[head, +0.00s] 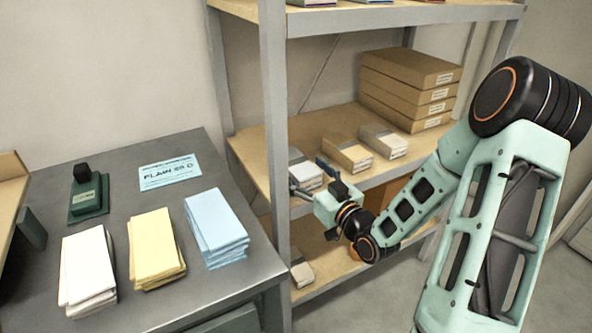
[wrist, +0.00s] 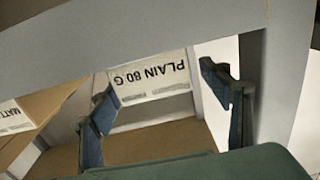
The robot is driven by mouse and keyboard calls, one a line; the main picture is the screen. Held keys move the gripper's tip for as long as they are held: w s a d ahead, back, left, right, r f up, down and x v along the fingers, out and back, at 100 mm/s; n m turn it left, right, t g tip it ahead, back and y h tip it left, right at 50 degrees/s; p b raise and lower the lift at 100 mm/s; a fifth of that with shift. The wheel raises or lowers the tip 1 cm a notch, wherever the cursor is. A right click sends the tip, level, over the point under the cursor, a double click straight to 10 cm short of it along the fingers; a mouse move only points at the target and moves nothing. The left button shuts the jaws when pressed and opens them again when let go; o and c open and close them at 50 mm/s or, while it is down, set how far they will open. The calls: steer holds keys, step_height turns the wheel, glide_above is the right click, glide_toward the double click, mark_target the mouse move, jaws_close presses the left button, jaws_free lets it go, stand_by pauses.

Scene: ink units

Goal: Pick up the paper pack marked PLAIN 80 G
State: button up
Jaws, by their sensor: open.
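The pack marked PLAIN 80 G (wrist: 150,76) shows its white label end, upside down, in the wrist view. In the head view a white-ended pack (head: 309,172) at the left of the middle shelf, beside my gripper, appears to be the same one. My gripper (head: 307,181) is open at the shelf front, near the left post. In the wrist view its two blue fingers (wrist: 158,82) stand apart, one on each side of the label, with nothing held between them. A grey shelf beam (wrist: 130,40) crosses the picture and hides part of the pack.
A pack marked MATT (wrist: 12,115) lies to the left in the wrist view. Other packs (head: 347,154) and stacked boxes (head: 410,85) share the shelf. The grey shelf post (head: 274,130) stands close to my gripper. A desk (head: 130,210) with paper stacks and a blue card (head: 170,173) is left.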

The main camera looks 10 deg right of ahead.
mark_target(296, 162)
steer(key=x, duration=0.4)
steer(key=shift+w+f+b, duration=0.1)
steer(key=shift+w+b, duration=0.15)
steer(key=shift+b, duration=0.1)
steer(key=shift+c, duration=0.3)
steer(key=c, duration=1.6)
